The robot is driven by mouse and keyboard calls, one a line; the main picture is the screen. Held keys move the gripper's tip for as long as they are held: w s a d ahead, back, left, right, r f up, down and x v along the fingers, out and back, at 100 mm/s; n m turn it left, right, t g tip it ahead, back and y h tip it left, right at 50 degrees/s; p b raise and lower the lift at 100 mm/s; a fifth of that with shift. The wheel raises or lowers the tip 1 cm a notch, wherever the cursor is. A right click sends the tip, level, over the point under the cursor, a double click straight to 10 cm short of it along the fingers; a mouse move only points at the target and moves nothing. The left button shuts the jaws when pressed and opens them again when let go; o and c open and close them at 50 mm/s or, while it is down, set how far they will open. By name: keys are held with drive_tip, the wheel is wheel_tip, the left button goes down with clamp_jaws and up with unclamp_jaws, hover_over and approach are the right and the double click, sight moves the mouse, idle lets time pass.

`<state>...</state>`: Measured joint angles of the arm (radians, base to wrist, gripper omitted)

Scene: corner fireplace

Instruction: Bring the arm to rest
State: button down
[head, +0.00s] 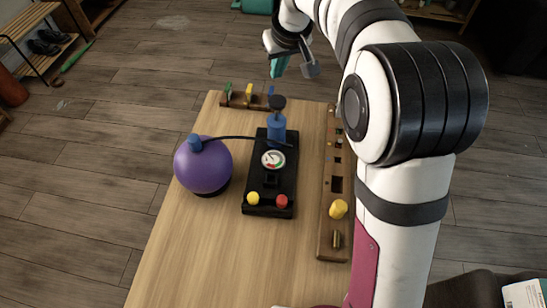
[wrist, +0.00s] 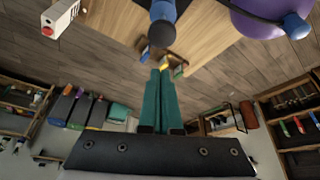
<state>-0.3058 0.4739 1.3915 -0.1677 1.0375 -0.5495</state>
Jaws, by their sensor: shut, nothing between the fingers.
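My gripper (head: 279,67) is raised above the far end of the wooden table (head: 160,270), with my arm arching over from the right side of the head view. Its green fingers (wrist: 158,100) lie side by side in the wrist view, shut and empty. Below it on the table stands a black pump base (head: 257,187) with a blue cylinder and dark knob, a round gauge, and yellow and red buttons. A black hose links it to a purple ball (head: 203,165) with a blue cap. The gripper appears apart from all of these.
A small wooden rack (head: 238,100) with coloured pieces sits at the table's far edge. A long wooden block (head: 335,220) with slots and a yellow knob runs along the right side. Shelves with shoes (head: 48,42) stand at the far left. Bare table lies at the near left.

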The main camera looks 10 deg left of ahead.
idle(0.5)
drive_tip(key=s+d+r+m+g, duration=0.1)
drive_tip(key=s+d+m, duration=0.3)
drive_tip(key=s, duration=0.5)
drive_tip(key=s+d+r+m+g, duration=0.1)
drive_tip(key=s+d+m, duration=0.1)
drive_tip(key=s+d, duration=0.65)
drive_tip(key=s+d+f+m+g, duration=0.1)
drive_tip(key=s+f+m, duration=0.1)
drive_tip(key=s, duration=0.7)
drive_tip(key=s+f+m+g, duration=0.1)
drive_tip(key=s+f+m, duration=0.2)
drive_tip(key=s, duration=0.7)
drive_tip(key=shift+s+d+f+m, duration=0.15)
drive_tip(key=shift+d+f+m, duration=0.15)
drive_tip(key=shift+d, duration=0.1)
